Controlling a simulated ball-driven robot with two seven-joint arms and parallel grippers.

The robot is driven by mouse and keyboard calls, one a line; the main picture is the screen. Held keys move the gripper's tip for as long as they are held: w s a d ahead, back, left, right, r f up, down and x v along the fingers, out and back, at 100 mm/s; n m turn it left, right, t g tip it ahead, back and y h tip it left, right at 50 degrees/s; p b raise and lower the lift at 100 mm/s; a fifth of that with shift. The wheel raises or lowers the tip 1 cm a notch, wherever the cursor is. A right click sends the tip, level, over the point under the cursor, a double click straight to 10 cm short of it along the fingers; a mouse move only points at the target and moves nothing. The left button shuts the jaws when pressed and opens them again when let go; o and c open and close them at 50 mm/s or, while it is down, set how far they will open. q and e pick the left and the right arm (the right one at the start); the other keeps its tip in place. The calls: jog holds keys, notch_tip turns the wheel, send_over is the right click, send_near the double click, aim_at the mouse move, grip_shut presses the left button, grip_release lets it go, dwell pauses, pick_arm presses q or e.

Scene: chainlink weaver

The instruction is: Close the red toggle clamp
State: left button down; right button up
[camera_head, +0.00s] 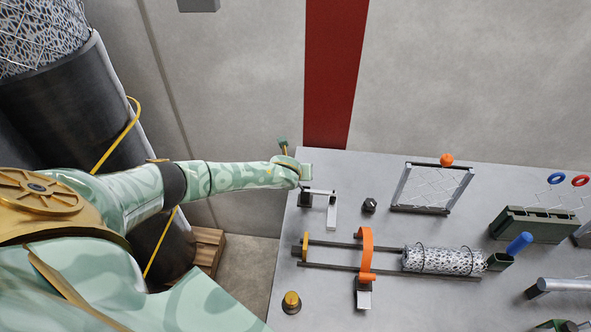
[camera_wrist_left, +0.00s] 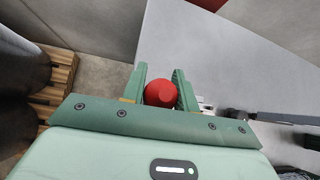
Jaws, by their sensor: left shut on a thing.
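My left gripper (camera_head: 305,172) is at the far left corner of the grey table. In the left wrist view its two green fingers (camera_wrist_left: 160,88) are on either side of a round red knob (camera_wrist_left: 160,94) and shut on it. I take this knob as the handle end of the red toggle clamp. In the head view the knob is hidden by the gripper. The clamp's metal arm and pale base (camera_head: 331,213) show just below the gripper, at the table's left edge. My right gripper is not in view.
A dark hex nut (camera_head: 369,205) lies right of the clamp. An orange hoop (camera_head: 367,250) stands over two rails with a mesh roll (camera_head: 440,260). A mesh frame (camera_head: 432,188) with an orange ball stands behind. A gold-topped knob (camera_head: 291,302) is near the front left.

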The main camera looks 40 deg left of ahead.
pick_arm(q)
jog(key=c, duration=1.1)
grip_release()
jog(key=shift+d, duration=0.1)
jog(key=shift+p+v, duration=2.45)
jog(key=shift+v, duration=5.7)
